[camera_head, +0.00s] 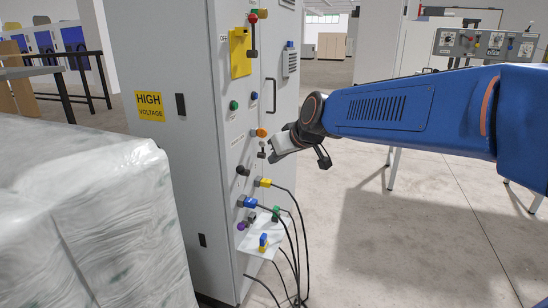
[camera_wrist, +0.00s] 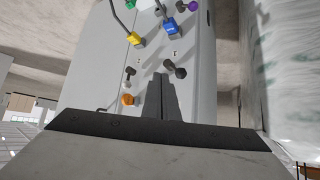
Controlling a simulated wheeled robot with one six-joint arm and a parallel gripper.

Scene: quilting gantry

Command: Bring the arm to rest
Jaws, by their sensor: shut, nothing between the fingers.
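My blue arm (camera_head: 400,112) reaches in from the right in the head view. My gripper (camera_head: 272,152) is at its left end, close in front of the grey cabinet's (camera_head: 165,60) control face. In the wrist view my gripper (camera_wrist: 162,78) has its two dark fingers together, with nothing between them. The fingertips show just beside a black knob (camera_wrist: 175,69) and below a small keyhole-like fitting. An orange knob (camera_wrist: 128,99) and a small black lever (camera_wrist: 130,73) are to their left. Whether the fingers touch the panel I cannot tell.
Yellow (camera_head: 263,183) and blue (camera_head: 249,202) plugs with hanging black cables sit low on the panel. A small shelf (camera_head: 262,246) holds a blue-and-yellow piece. A wrapped pallet (camera_head: 90,215) stands at left. A table with a control box (camera_head: 485,44) is behind my arm.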

